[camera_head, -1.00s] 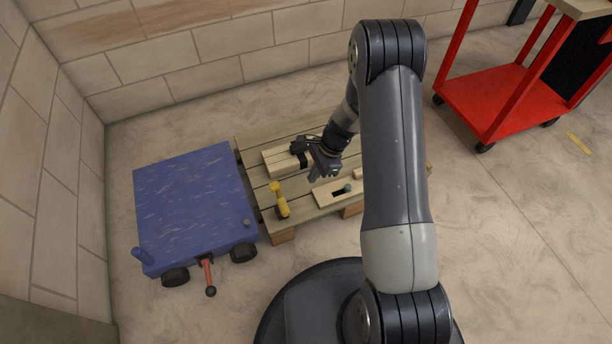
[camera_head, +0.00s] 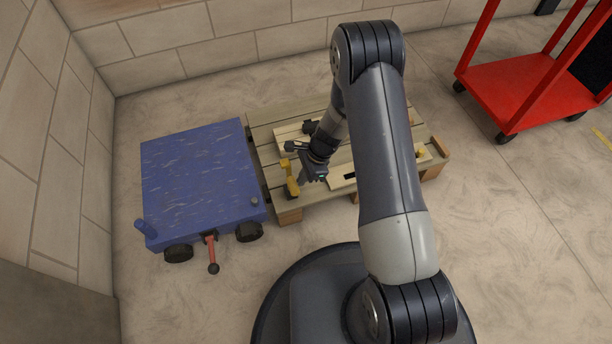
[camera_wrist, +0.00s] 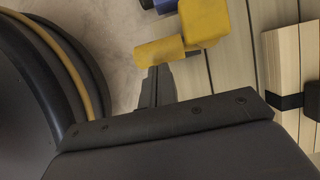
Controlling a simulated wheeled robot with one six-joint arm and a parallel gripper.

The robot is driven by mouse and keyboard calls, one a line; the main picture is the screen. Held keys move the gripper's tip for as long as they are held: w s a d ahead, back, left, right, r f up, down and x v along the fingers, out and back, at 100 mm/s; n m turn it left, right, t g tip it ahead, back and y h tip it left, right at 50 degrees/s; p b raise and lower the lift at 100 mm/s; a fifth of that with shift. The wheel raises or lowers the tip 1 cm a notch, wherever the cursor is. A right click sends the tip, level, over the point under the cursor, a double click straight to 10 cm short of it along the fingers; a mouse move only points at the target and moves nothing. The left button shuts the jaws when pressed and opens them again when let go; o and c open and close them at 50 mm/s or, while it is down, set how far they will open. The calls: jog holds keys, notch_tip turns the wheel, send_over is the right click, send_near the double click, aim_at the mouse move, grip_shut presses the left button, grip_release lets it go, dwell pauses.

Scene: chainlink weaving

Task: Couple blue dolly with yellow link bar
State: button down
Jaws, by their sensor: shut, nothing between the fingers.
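The blue dolly (camera_head: 195,175) stands on the floor left of the wooden pallet. It has black wheels, a small grey pin at its near right corner and a red lever (camera_head: 211,250) with a black knob at its near side. The yellow link bar (camera_head: 290,180) is at the pallet's left part, close to the dolly. My gripper (camera_head: 301,182) is just right of the bar, shut and empty. In the wrist view the shut fingertips (camera_wrist: 156,86) are close beside the yellow bar (camera_wrist: 203,24); I cannot tell whether they touch it.
The pallet (camera_head: 262,160) also holds pale wooden blocks and a slotted board (camera_head: 342,181), partly hidden by my arm. A red cart (camera_head: 525,85) stands at the back right. A brick wall (camera_head: 50,150) runs close on the dolly's left.

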aim_at(290, 187)
jog(key=shift+a+r+p, duration=0.1)
jog(key=shift+r+p, duration=0.05)
jog(key=shift+p, duration=0.15)
jog(key=shift+s+a+p, duration=0.1)
jog(key=shift+a+p, duration=0.1)
jog(key=shift+p, duration=0.2)
jog(key=shift+s+a+r+t+h+p, duration=0.15)
jog(key=shift+a+h+p, duration=0.3)
jog(key=shift+p, duration=0.25)
jog(key=shift+s+a+t+h+p, duration=0.15)
jog(key=shift+a+h+p, duration=0.25)
jog(key=shift+p, duration=0.3)
jog(key=shift+a+r+h+p, duration=0.1)
jog(key=shift+a+h+p, duration=0.15)
jog(key=shift+p, duration=0.2)
jog(key=shift+s+a+h+p, duration=0.2)
jog(key=shift+a+h+p, duration=0.1)
jog(key=shift+a+p, duration=0.35)
jog(key=s+a+f+h, duration=0.1)
jog(key=s+a+f, duration=0.1)
jog(key=a+f, duration=0.2)
jog(key=a, duration=0.3)
jog(key=shift+a+f+t+b, duration=0.15)
jog(key=shift+a+t+b, duration=0.15)
